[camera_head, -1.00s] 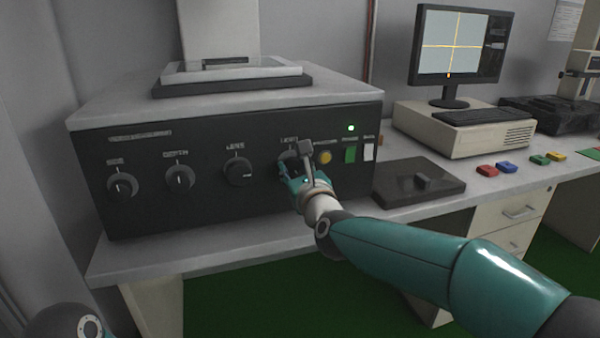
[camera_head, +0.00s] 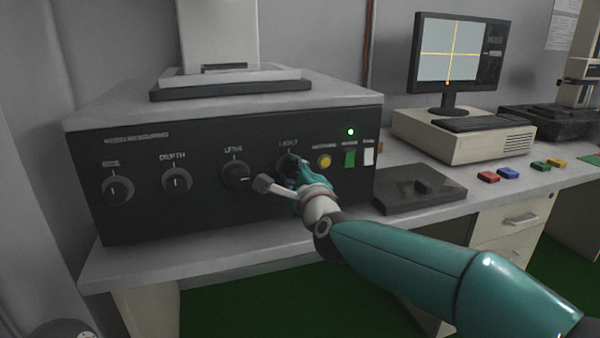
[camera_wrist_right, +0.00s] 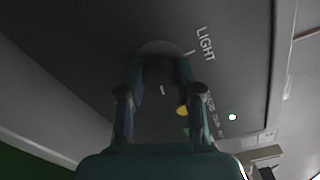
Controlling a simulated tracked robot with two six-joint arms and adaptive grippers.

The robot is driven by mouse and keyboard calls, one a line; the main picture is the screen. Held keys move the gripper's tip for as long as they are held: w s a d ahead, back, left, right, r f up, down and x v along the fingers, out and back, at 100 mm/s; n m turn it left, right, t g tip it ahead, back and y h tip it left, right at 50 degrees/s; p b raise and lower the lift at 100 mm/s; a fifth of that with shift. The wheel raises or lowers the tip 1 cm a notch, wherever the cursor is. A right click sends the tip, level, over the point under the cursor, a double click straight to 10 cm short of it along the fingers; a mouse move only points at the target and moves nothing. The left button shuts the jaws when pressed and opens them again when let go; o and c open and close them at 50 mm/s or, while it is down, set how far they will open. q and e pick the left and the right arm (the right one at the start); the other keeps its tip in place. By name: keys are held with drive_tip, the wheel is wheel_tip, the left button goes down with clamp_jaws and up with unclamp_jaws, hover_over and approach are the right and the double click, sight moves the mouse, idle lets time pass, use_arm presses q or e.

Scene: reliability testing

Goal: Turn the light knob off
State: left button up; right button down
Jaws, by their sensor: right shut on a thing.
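The light knob (camera_head: 287,163) is a dark round knob on the black front panel of the machine, under a "LIGHT" label. It is partly hidden by my right gripper (camera_head: 296,167). In the right wrist view the knob (camera_wrist_right: 160,50) sits between the two fingers of my right gripper (camera_wrist_right: 155,75), with the "LIGHT" label beside it. My right gripper is shut on the light knob. My left gripper is not in view.
Other dark knobs (camera_head: 237,174) line the panel to the left. A dark flat box (camera_head: 420,190) lies on the desk.

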drive_tip(key=n, duration=0.4)
drive_tip(key=shift+r+n+p, duration=0.25)
drive_tip(key=shift+n+p, duration=0.05)
drive_tip(key=shift+p, duration=0.05)
drive_tip(key=n+p, duration=0.1)
drive_tip(key=n, duration=0.4)
drive_tip(key=shift+f, duration=0.15)
drive_tip(key=n+p, duration=0.2)
drive_tip(key=n, duration=0.3)
drive_tip(key=shift+f+n, duration=0.15)
drive_tip(key=shift+n, duration=0.25)
drive_tip(key=n+p, duration=0.1)
drive_tip(key=n, duration=0.3)
drive_tip(key=shift+f, duration=0.2)
drive_tip(key=shift+f+n+p, duration=0.15)
drive_tip(key=shift+n+p, duration=0.25)
drive_tip(key=shift+n, duration=0.2)
drive_tip(key=shift+f, duration=0.15)
drive_tip(key=c, duration=0.8)
unclamp_jaws()
drive_tip(key=shift+w, duration=0.1)
drive_tip(key=shift+c, duration=0.2)
drive_tip(key=shift+o, duration=0.4)
drive_tip(key=shift+r, duration=0.2)
